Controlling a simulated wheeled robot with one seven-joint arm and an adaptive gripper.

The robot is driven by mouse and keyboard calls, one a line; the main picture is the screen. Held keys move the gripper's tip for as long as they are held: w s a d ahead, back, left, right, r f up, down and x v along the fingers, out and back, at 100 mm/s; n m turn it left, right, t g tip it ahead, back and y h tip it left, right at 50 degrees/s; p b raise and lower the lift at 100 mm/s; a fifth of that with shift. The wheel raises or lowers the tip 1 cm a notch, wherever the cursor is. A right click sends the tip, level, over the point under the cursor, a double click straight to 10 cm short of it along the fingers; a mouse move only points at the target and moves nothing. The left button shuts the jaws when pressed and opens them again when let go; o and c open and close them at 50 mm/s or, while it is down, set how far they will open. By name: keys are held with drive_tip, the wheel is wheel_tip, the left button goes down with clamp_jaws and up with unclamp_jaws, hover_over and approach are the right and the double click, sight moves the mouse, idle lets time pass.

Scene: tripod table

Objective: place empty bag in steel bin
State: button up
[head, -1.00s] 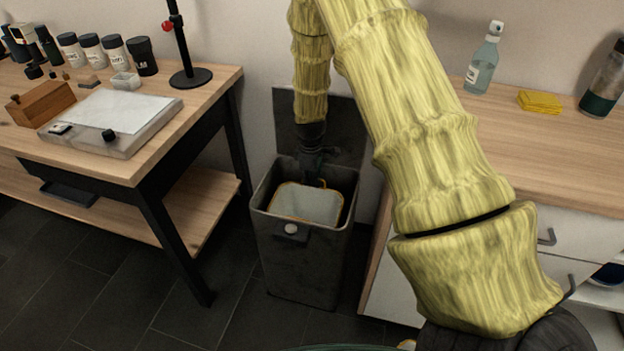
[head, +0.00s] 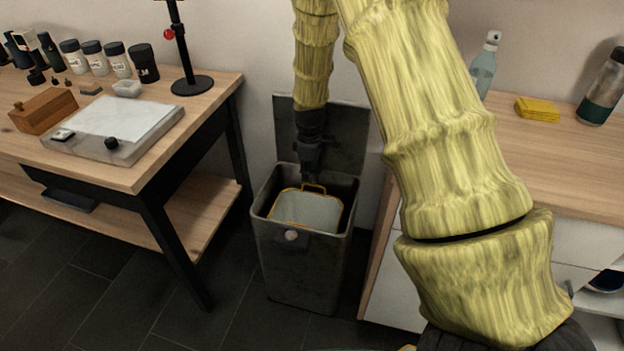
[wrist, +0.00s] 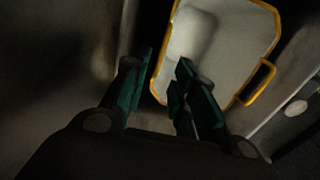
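The bag (head: 308,210), pale grey inside with a yellow-orange rim, sits inside the dark steel bin (head: 297,262), below the bin's rim. Its yellow handle (head: 313,187) stands up at the back. My gripper (head: 309,178) points down into the back of the bin, just above that handle. In the wrist view the two green-padded fingers (wrist: 163,78) are apart with nothing held between them. The bag (wrist: 215,45) shows beyond them there, with a handle (wrist: 262,84) at its right. The bag's bottom is hidden.
The bin's lid (head: 345,135) stands open against the wall behind my gripper. A wooden table (head: 140,170) with jars and a stand is on the left. A counter (head: 555,150) with bottles and yellow cloths (head: 537,109) is on the right.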

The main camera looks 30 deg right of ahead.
drive_tip(key=shift+s+a+r+p, duration=0.1)
drive_tip(key=shift+r+p, duration=0.05)
drive_tip(key=shift+r, duration=1.2)
drive_tip(key=shift+s+a+r+p, duration=0.1)
drive_tip(key=shift+r+p, duration=0.05)
drive_tip(key=shift+r, duration=1.15)
drive_tip(key=shift+r, duration=0.1)
